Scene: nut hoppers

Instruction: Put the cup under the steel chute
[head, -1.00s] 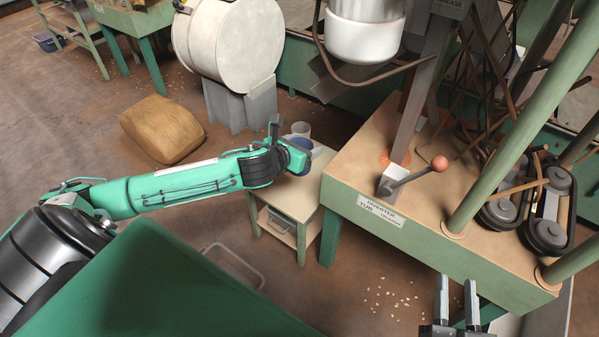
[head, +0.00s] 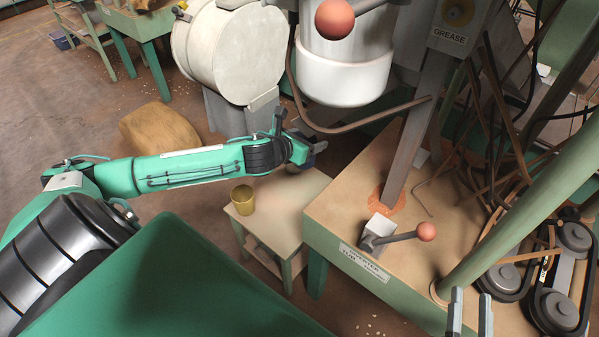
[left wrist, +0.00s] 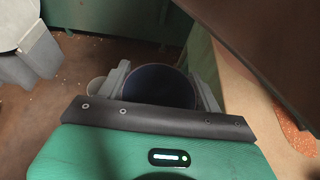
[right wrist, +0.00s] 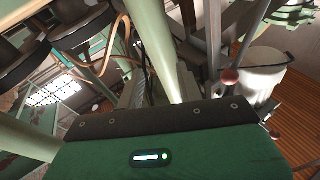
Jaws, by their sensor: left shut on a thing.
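My left gripper (head: 308,155) is shut on a dark blue round cup (left wrist: 160,86), seen from above between the fingers in the left wrist view. In the head view the arm mostly hides this cup, above the far part of a small stand (head: 285,205). A grey steel post (head: 412,140) slopes down to the green-edged table, and a grey trough-like piece (head: 262,100) sits below the pale drum; I cannot tell which is the steel chute. My right gripper (head: 470,308) is open and empty beside the table's front edge.
The table (head: 330,215) carries a lever with a red knob (head: 426,232) and black belt pulleys (head: 555,310). A white-bottomed hopper (head: 345,78) and a brown bent pipe (head: 350,128) hang above it. A sack (head: 158,135) lies on the floor at left.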

